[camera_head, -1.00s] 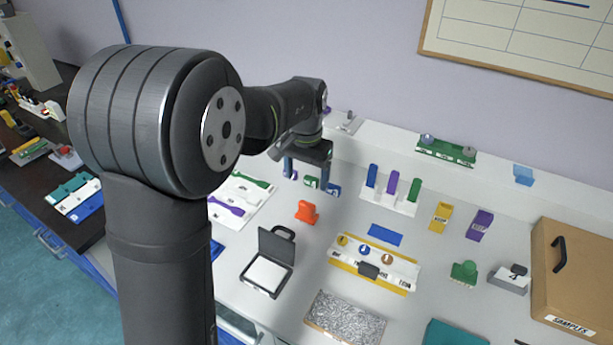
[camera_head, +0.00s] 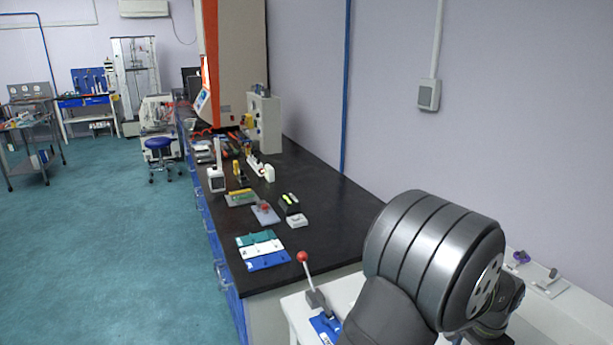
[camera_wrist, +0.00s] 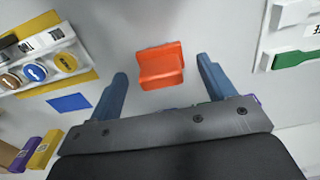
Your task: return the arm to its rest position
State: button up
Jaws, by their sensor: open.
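My arm's large grey joint (camera_head: 430,260) fills the lower right of the head view, and my gripper is out of sight there. In the wrist view my gripper (camera_wrist: 163,82) shows two blue fingers spread wide apart with nothing held between them. An orange block (camera_wrist: 160,66) stands on the light bench beyond the fingers, seen through the gap and apart from both.
In the wrist view a yellow-edged rack with round caps (camera_wrist: 35,70) is at left, a blue pad (camera_wrist: 68,102) below it, and a green-handled tool (camera_wrist: 297,58) at right. The head view shows a dark bench (camera_head: 320,205) and a red-knobbed lever (camera_head: 302,257).

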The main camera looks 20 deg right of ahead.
jog(key=shift+r, duration=0.75)
